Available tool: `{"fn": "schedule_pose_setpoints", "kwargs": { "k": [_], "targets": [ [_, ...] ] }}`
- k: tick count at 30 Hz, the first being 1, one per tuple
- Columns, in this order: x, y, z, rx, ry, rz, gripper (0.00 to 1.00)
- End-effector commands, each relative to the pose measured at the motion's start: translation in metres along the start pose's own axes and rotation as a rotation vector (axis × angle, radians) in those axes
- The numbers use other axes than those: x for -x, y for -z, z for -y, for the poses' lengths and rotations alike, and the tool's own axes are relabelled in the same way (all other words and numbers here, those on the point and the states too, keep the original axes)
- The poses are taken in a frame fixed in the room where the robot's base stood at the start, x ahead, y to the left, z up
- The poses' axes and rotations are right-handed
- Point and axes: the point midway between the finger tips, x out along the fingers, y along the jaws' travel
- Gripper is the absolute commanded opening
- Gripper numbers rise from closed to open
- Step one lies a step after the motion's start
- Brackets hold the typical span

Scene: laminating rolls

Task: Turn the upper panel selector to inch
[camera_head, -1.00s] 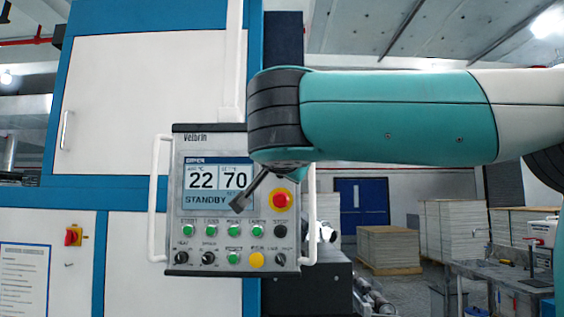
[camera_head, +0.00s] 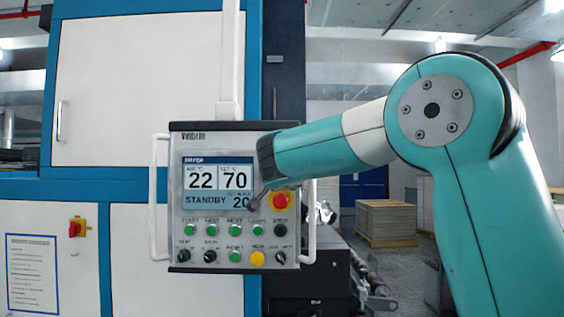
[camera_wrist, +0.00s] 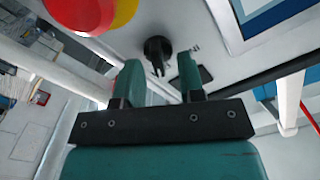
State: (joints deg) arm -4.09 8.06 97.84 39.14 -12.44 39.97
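The upper selector shows in the wrist view as a black knob (camera_wrist: 157,47) with a grip bar, set on the light panel face between the red stop button and the screen frame. Small lettering beside it is unreadable. My gripper (camera_wrist: 157,62) is open, its two teal fingers apart and pointing at the panel. The knob lies ahead of the gap between the fingertips; I cannot tell how far. Nothing is held.
The red stop button (camera_head: 281,201) on its yellow base is close by, and also in the wrist view (camera_wrist: 80,12). The screen (camera_head: 217,185) reads STANDBY. Buttons and lower selectors (camera_head: 210,256) line the panel below. White handles (camera_head: 155,200) flank it.

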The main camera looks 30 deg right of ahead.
Motion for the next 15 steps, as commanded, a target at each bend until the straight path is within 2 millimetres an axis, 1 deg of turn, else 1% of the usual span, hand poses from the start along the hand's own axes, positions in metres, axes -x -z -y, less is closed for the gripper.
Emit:
{"fn": "schedule_pose_setpoints", "kwargs": {
  "k": [3, 10, 11, 12, 14, 15],
  "targets": [
    [-0.0056, 0.0008, -0.0003, 0.0, -0.001, -0.001, 0.36],
    [-0.006, -0.0003, -0.0005, 0.0, 0.0, -0.001, 0.36],
    [-0.0059, -0.0003, -0.0005, 0.0, 0.0, -0.001, 0.34],
    [-0.0059, -0.0003, -0.0005, 0.0, 0.0, -0.001, 0.25],
    [-0.0058, -0.0004, -0.0005, 0.0, 0.0, -0.001, 0.11],
    [-0.0057, -0.0004, -0.0005, 0.0, 0.0, 0.0, 0.02]
  ]
}}
